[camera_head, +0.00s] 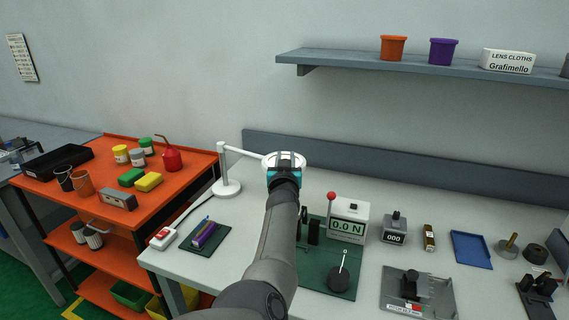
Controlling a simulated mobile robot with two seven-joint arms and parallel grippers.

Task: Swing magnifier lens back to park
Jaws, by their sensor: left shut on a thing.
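The magnifier is white, with a round lens head (289,157) on a thin arm (240,151) that reaches left to an upright post on a round base (227,189). The base stands at the left part of the light work table. My left gripper (284,170) is at the near side of the lens head and is shut on it. The gripper and my arm hide the near part of the head and the fingers' exact grip. My right gripper does not show.
A red-knobbed force gauge (346,223) stands on a green mat right of my arm. A dark mat with pens (205,237) and a red-white switch box (162,238) lie at front left. An orange cart (75,202) stands left. A shelf (420,66) hangs above.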

